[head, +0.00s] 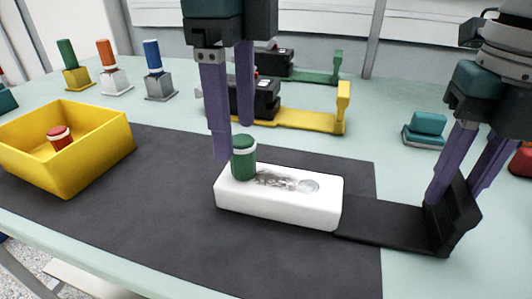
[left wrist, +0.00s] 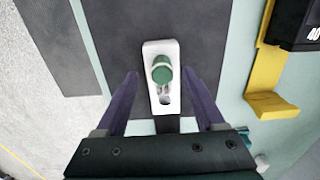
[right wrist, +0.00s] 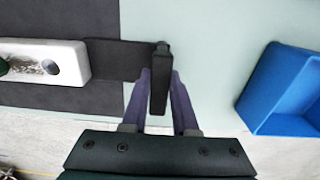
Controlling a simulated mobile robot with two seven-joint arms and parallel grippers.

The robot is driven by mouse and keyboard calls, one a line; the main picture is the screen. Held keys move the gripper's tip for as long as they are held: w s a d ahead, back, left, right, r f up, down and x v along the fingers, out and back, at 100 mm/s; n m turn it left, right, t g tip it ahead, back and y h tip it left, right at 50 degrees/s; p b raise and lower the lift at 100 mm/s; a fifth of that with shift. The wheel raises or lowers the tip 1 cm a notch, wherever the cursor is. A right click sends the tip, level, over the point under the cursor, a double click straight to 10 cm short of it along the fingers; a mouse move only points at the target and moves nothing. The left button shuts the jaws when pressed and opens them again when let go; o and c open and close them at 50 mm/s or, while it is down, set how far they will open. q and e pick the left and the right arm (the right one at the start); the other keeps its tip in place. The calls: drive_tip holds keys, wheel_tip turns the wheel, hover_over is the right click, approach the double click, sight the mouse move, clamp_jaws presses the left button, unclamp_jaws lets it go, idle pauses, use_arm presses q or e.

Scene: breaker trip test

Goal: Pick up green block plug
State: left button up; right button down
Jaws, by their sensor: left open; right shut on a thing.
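The green block plug (head: 244,157) stands upright in the left end of a white block (head: 280,205), which has an empty round hole toward its right end. In the left wrist view the green plug (left wrist: 162,72) lies ahead, between the lines of the fingers. My left gripper (head: 232,148) is open, with its fingers pointing down above and around the plug; contact cannot be told. My right gripper (head: 455,195) is shut on the upright end of a black handle (head: 395,225) that extends from the white block. It also holds that black handle in the right wrist view (right wrist: 160,85).
A yellow bin (head: 85,165) with a red plug (head: 61,138) inside stands at left. Black devices with a yellow bracket (head: 300,121) and a green bracket (head: 300,75) stand behind. A teal block (head: 426,128) sits right. A blue bin (right wrist: 285,90) shows in the right wrist view.

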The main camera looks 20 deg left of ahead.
sight(241, 139)
use_arm(q)
drive_tip(key=f, duration=0.4)
drive_tip(key=shift+w+d+f, duration=0.1)
drive_tip(key=shift+d+f, duration=0.15)
drive_tip(key=shift+f, duration=0.15)
clamp_jaws()
